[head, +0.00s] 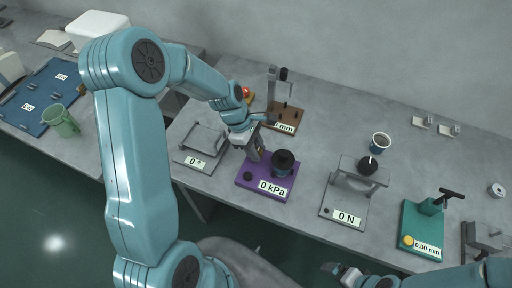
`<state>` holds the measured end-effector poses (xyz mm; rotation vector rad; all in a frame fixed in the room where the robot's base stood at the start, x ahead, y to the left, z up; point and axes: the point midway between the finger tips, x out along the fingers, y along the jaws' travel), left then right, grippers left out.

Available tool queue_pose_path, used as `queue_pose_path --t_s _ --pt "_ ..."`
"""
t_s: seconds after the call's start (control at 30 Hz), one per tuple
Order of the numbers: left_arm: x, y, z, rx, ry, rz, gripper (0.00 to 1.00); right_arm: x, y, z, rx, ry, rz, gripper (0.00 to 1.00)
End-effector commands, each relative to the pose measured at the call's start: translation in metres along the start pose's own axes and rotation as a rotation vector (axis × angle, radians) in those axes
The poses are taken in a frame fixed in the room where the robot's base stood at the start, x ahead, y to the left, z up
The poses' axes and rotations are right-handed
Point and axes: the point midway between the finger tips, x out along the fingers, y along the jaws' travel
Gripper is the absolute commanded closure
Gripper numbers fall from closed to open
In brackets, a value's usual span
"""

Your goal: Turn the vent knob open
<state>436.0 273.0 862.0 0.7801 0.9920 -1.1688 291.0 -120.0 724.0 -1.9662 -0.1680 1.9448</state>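The purple station (262,197) with a "0 kPa" label stands on the grey table. It carries a dark round cup-like part (283,163) and a small black knob (248,176) at its front left; I take this to be the vent knob. My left gripper (257,153) points down over the back left of the station, just behind the knob and left of the round part. Its fingers are small and dark here, and I cannot tell their gap or any contact. My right gripper (342,271) is low at the front, apart from the station; its fingers are unclear.
A grey "0" plate with a frame (203,143) stands left of the station. A brown "mm" stand (285,116) is behind it. A green mug (62,122) is far left.

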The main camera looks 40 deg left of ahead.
Motion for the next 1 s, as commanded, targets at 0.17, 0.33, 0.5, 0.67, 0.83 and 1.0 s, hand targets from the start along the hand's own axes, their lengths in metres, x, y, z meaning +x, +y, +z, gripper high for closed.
queue_pose_path --t_s 0.17,0.33,0.5,0.67,0.83,1.0 --pt "-0.0005 0.0003 0.0002 0.002 0.0 0.0 0.97 -0.0001 0.0 0.0001 0.0 0.0 0.0 0.0" --pt "-0.0009 0.0009 0.0002 0.028 0.0 -0.01 0.97 -0.0005 -0.0002 0.0001 0.0 0.0 0.0 0.0" --pt "-0.001 0.0017 0.0004 0.105 0.0 -0.042 0.97 -0.0013 -0.0005 0.0001 0.0 0.0 0.0 0.0" --pt "-0.0013 0.0031 0.0007 0.221 0.0 -0.089 0.97 -0.002 -0.0007 0.0001 0.0 0.0 0.0 0.0" --pt "-0.0011 0.0043 0.0009 0.368 0.001 -0.149 0.97 -0.0021 -0.0008 0.0001 0.0 0.0 0.0 0.0" --pt "-0.001 0.0052 0.0015 0.518 0.001 -0.211 0.97 -0.0013 -0.0005 0.0001 0.0 0.0 0.0 0.0"
